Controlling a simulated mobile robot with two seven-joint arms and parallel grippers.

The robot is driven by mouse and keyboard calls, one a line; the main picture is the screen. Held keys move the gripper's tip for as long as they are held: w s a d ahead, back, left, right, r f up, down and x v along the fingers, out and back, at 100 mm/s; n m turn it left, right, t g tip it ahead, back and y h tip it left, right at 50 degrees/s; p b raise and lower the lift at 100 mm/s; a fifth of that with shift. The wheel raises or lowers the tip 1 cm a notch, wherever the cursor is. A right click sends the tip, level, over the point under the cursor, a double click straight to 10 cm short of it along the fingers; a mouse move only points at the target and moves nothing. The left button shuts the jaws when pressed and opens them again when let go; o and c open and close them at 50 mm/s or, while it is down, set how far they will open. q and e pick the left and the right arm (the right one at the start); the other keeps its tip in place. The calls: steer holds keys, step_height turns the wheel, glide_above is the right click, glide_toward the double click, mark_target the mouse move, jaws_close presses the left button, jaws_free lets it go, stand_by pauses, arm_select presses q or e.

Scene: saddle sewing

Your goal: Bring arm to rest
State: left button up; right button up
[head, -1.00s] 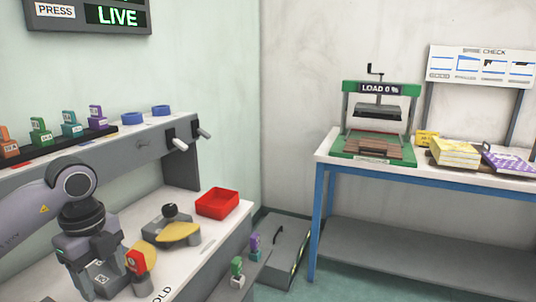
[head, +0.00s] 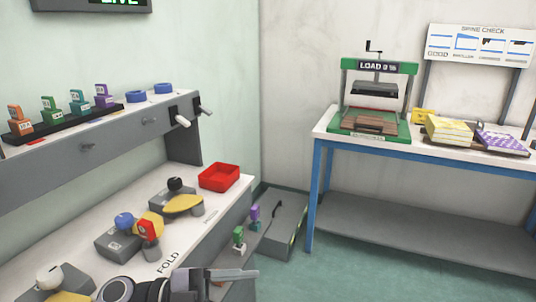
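My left gripper (head: 236,276) shows at the bottom of the head view, low in front of the workbench edge. It points right, and its dark wrist (head: 135,291) is cut off by the lower frame edge. Its narrow grey fingers are seen from the side, so I cannot tell whether they are open or shut. Nothing is visible in them. My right gripper is not in view.
A shelf (head: 110,137) stands behind. A blue-legged table (head: 450,153) carries a green press (head: 375,95). Floor between is partly clear.

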arm_select(q)
steer(key=w+a+f+n+t+y+p, duration=0.1)
steer(key=a+f+n+t+y, duration=0.35)
steer(key=n+t, duration=0.45)
steer(key=w+a+f+n+t+y, duration=0.1)
steer(key=a+f+n+t+y, duration=0.45)
steer(key=n, duration=0.45)
steer(key=s+a+f+n+g+y, duration=0.2)
steer(key=s+a+f+y, duration=0.1)
steer(key=s+f, duration=0.3)
steer(key=s+a+f+n+g+y+p, duration=0.1)
steer(key=s+a+f+n+g+y, duration=0.1)
steer(key=s+f, duration=0.5)
steer(key=shift+a+f+n+g+y, duration=0.4)
steer(key=shift+a+f+y, duration=0.25)
steer(key=shift+f, duration=0.2)
